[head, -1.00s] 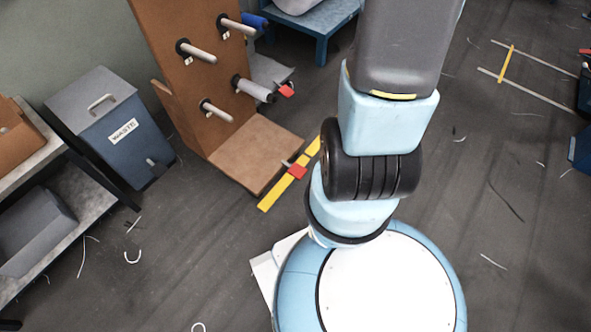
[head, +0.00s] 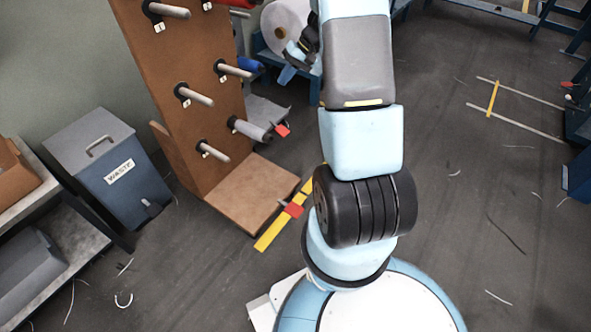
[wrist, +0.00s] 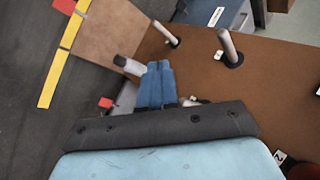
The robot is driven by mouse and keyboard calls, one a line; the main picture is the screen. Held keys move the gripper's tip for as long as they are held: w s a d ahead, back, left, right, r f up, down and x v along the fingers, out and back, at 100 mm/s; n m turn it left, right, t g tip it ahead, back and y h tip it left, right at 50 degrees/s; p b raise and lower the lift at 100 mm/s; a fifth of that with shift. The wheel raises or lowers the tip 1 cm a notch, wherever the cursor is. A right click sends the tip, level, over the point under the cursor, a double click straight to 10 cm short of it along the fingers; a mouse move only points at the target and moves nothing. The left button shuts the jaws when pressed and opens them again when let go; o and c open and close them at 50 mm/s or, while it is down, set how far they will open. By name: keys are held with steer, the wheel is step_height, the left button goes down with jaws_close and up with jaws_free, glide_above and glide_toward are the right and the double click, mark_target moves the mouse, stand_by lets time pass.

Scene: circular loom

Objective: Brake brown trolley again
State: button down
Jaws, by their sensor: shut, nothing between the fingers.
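The brown trolley (head: 187,98) stands left of my arm, an upright brown board with several grey pegs and a flat base plate (head: 257,191). One red pedal (head: 293,210) shows at the base's right front corner, by the yellow floor tape. Another red pedal (head: 282,130) shows farther back. In the wrist view the red pedals are at the top (wrist: 65,6) and left of the fingers (wrist: 105,102). My gripper (wrist: 157,68) is shut and empty, its blue fingers in front of the trolley's board. I cannot tell whether either brake is on.
A blue waste bin (head: 120,175) and a grey shelf (head: 75,240) stand at left. A white roll (head: 284,22) on a blue stand is behind the trolley. A grey roll (head: 250,130) sits on a low peg. Open floor with scraps lies right of my arm.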

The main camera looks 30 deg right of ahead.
steer(key=s+d+f+n+g+h, duration=0.2)
steer(key=d+f+n+h, duration=0.1)
steer(key=f, duration=0.6)
steer(key=s+d+f+n+g+h, duration=0.2)
steer(key=s+f+n, duration=0.15)
steer(key=f, duration=0.65)
steer(key=n+t+h, duration=0.2)
steer(key=n, duration=1.8)
glide_above(295, 209)
step_height(295, 209, down, 31)
steer(key=shift+s, duration=0.25)
steer(key=shift+d+f, duration=0.1)
step_height(295, 209, down, 14)
steer(key=shift+r, duration=0.1)
steer(key=shift+w, duration=0.1)
